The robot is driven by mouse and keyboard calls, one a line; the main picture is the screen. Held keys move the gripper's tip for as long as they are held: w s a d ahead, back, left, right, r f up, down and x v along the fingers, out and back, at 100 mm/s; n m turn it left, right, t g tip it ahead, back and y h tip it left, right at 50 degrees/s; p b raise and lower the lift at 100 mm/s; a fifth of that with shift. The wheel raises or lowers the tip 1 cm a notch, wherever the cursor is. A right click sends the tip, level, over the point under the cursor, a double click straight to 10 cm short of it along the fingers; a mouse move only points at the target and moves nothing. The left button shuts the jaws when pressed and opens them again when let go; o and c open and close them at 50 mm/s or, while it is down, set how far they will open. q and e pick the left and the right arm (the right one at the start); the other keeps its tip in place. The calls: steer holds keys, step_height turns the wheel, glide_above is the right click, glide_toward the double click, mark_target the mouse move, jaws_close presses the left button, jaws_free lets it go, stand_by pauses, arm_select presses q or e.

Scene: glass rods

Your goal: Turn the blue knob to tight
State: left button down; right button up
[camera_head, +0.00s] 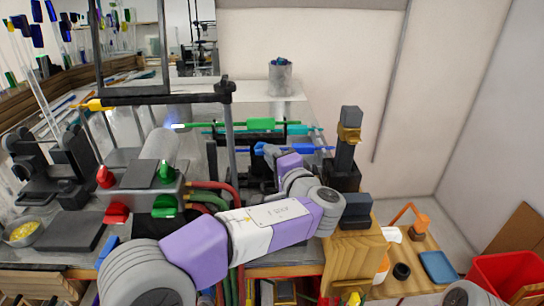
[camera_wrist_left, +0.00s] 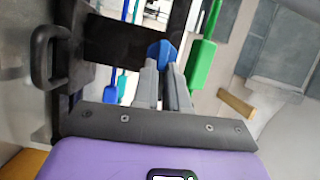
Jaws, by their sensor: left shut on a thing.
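The blue knob (camera_wrist_left: 160,50) shows in the left wrist view as a small faceted piece between my left fingertips. My left gripper (camera_wrist_left: 165,68) is shut on it, and the grey fingers hide its lower part. In the head view my left arm reaches across to the apparatus at the back of the bench, and the left gripper (camera_head: 268,151) is at a blue part beside the metal stand. The turn of the knob cannot be read there. My right gripper is not in view.
A green rod handle (camera_wrist_left: 202,62) is close to the right of the fingers. The green rod (camera_head: 261,124) lies across the apparatus near a dark upright post (camera_head: 228,135). Red and green valve knobs (camera_head: 163,206) are at left. A wooden block (camera_head: 355,255) stands at right.

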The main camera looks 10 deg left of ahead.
arm_select(q)
steer(key=shift+f+m+t, duration=0.15)
steer(key=shift+m+t, duration=0.15)
steer(key=shift+m, duration=0.3)
steer(key=c, duration=1.2)
jaws_free()
steer(key=shift+o, duration=0.2)
steer(key=v, duration=0.7)
steer(key=shift+s+d+p, duration=0.2)
steer(key=shift+p, duration=0.1)
